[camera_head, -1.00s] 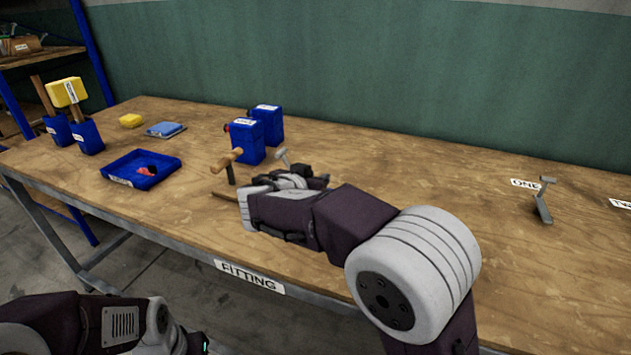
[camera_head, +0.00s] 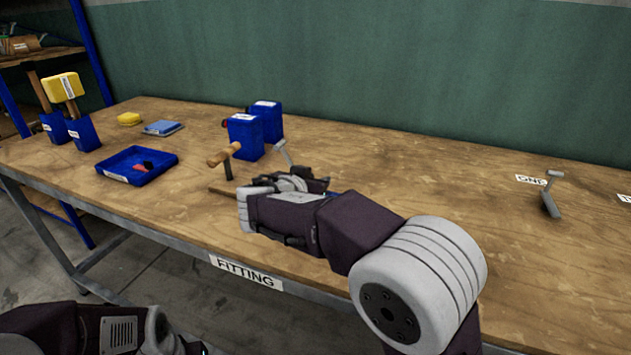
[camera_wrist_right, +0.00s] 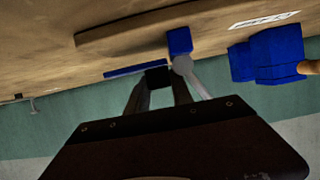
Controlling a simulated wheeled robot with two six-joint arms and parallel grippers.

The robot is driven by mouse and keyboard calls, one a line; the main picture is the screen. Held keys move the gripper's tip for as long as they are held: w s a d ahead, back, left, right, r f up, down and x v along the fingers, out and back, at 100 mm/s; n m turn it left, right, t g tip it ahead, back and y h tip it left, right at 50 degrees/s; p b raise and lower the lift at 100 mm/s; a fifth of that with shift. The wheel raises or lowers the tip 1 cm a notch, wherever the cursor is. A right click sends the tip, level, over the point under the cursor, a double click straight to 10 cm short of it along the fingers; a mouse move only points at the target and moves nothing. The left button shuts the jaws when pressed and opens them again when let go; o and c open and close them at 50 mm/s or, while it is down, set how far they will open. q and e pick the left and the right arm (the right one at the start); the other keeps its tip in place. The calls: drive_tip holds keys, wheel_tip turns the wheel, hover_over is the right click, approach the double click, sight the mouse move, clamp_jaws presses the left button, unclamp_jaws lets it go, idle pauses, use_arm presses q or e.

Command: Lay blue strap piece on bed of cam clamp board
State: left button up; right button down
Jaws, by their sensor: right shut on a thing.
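The blue strap piece (camera_wrist_right: 132,71) is a thin flat strip in the right wrist view. My right gripper (camera_wrist_right: 158,72) is shut on it near one end. The cam clamp board (camera_wrist_right: 115,28) is a brown wooden board with a blue block (camera_wrist_right: 180,40) by its edge. The strap appears apart from the board in this view; its height above the bed is unclear. In the head view my right gripper (camera_head: 265,190) covers most of the board (camera_head: 217,187), and a grey lever (camera_head: 283,152) stands up behind it. My left arm shows at lower left; its gripper is out of sight.
A wooden-handled tool (camera_head: 225,155) stands left of my right gripper, near blue boxes (camera_head: 246,137). A blue tray (camera_head: 138,168) with a red and black item sits farther left. A grey metal lever piece (camera_head: 551,195) stands at right. The table between is clear.

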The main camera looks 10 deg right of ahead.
drive_tip(key=c, duration=1)
unclamp_jaws()
drive_tip(key=shift+c, duration=0.2)
